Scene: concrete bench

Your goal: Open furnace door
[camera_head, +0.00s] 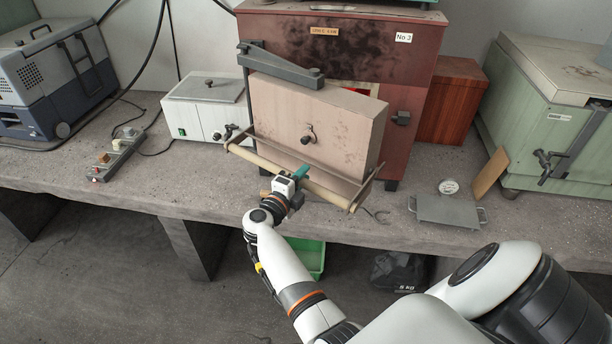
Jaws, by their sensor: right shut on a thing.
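The furnace (408,75) is a dark red box marked No 3, standing on the bench. Its thick beige door (285,113) stands out from the front, with a strip of orange-red showing behind its top edge. A grey hinge arm (280,66) reaches over the door from the upper left. A wooden handle bar (250,158) on a metal bracket runs across the lower front of the door. My right gripper (299,173) is shut on this bar near its middle; the teal fingers partly hide it. My left gripper is not in view.
A green bin (308,257) sits below the bench. The bench's front left is mostly clear.

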